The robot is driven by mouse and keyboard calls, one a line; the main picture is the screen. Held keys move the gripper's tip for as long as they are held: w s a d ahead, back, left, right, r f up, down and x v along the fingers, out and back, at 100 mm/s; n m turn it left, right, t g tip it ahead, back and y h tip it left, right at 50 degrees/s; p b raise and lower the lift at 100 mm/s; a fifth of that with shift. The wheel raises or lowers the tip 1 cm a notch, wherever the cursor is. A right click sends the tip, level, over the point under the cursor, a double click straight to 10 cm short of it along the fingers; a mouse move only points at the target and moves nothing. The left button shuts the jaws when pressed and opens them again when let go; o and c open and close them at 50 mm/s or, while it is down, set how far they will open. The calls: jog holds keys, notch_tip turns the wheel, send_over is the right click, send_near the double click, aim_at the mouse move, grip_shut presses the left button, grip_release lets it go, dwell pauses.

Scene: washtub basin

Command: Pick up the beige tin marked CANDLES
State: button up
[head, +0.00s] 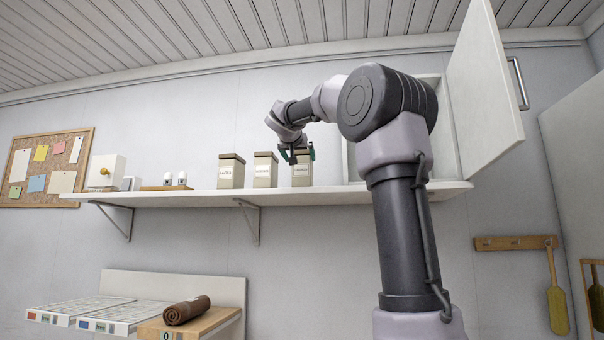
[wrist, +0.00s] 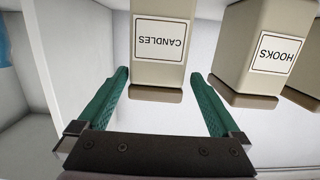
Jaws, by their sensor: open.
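The beige tin marked CANDLES (wrist: 160,45) stands upside down in the wrist view, its brown lid toward the bottom of the picture. In the head view it is the rightmost of three tins (head: 302,177) on the wall shelf, its top partly hidden by my gripper (head: 302,159). My gripper is open and empty. In the wrist view its green fingertips (wrist: 160,76) lie on either side of the tin near the lid, with a small gap showing at each side. How far the fingers reach along the tin is hard to tell.
A similar tin marked HOOKS (wrist: 268,50) stands close beside it. A third tin (head: 230,171) is farther left on the shelf (head: 330,197). An open cabinet door (head: 482,90) and cabinet are to the right. White shakers (head: 174,178) stand farther left.

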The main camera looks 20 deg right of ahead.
jog(key=x, duration=0.6)
jog(key=shift+s+d+r, duration=0.1)
jog(key=shift+r, duration=0.05)
jog(key=c, duration=1.5)
jog(key=shift+r, duration=0.1)
